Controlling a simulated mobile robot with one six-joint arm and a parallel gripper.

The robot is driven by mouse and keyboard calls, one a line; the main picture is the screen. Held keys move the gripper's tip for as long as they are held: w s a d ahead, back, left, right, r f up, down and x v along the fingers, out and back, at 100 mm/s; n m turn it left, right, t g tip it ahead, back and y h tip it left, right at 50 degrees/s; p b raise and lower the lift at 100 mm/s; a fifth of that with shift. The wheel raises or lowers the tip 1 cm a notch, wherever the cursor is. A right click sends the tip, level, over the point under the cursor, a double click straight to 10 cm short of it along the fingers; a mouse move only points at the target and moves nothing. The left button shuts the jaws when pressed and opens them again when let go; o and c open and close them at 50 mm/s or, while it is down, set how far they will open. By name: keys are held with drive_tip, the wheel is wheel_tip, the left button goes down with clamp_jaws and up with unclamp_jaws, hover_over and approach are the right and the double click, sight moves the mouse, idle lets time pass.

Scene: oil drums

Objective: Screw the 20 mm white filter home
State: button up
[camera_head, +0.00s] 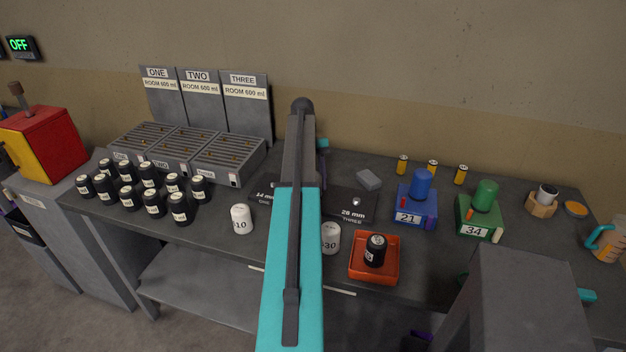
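My teal and grey arm rises through the middle of the view and hides my gripper. Small teal and purple pieces show at the arm's right edge, but I cannot tell what they belong to. A white filter marked 10 (241,220) stands left of my arm. A white filter marked 30 (331,239) stands just right of it. No 20 filter shows; the space between these two is covered by the arm. Behind them lies a dark plate (347,200), labelled 14 mm ONE at left and 28 mm THREE at right. Its middle is hidden.
Several black canisters (154,204) crowd the bench's left, before three grey racks (228,162). An orange tray (390,276) holds a black canister (375,250). A grey block (368,180) lies behind.

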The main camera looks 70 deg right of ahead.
drive_tip(key=shift+s, duration=0.1)
drive_tip(key=o, duration=1.3)
drive_tip(key=shift+o, duration=0.2)
drive_tip(key=shift+p+v, duration=3.35)
drive_tip(key=shift+v, duration=0.4)
